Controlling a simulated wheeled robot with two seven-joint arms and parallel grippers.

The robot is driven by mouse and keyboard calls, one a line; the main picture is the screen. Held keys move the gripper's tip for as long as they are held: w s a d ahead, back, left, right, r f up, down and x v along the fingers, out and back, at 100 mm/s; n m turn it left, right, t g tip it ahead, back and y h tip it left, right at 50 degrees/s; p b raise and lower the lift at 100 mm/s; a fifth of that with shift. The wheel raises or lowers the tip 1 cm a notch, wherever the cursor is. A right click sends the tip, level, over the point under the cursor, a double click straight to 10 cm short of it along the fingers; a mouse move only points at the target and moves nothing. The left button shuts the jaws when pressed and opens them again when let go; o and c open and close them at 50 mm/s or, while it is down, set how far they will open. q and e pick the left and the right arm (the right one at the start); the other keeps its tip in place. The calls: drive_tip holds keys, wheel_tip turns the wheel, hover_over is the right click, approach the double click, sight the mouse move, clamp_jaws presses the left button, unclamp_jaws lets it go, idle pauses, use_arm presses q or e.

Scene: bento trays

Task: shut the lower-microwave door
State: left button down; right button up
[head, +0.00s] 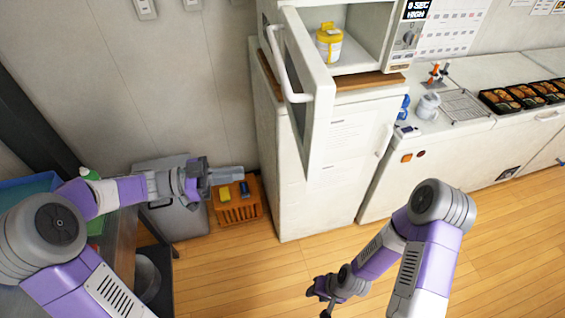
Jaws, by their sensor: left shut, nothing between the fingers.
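The microwave (398,35) sits on top of a white cabinet at the upper middle of the head view. Its white door (318,85) stands wide open, swung out toward me, with a white curved handle (284,70) on its outer face. A jar with a yellow lid (329,45) stands inside the cavity. My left gripper (240,172) is shut and empty, left of the cabinet and lower in the picture than the door handle, apart from the door. My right gripper (318,298) hangs low over the wooden floor, away from the door; its finger gap is unclear.
The white cabinet (345,160) stands below the microwave. An orange crate (238,207) and a grey bin (183,222) stand by the wall at left. A counter (470,135) with a mug and bento trays (500,101) runs right. The wooden floor in front is clear.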

sight(303, 166)
use_arm(q)
drive_tip(key=x, duration=1.3)
drive_tip(key=shift+s+d, duration=0.15)
drive_tip(key=shift+d, duration=0.3)
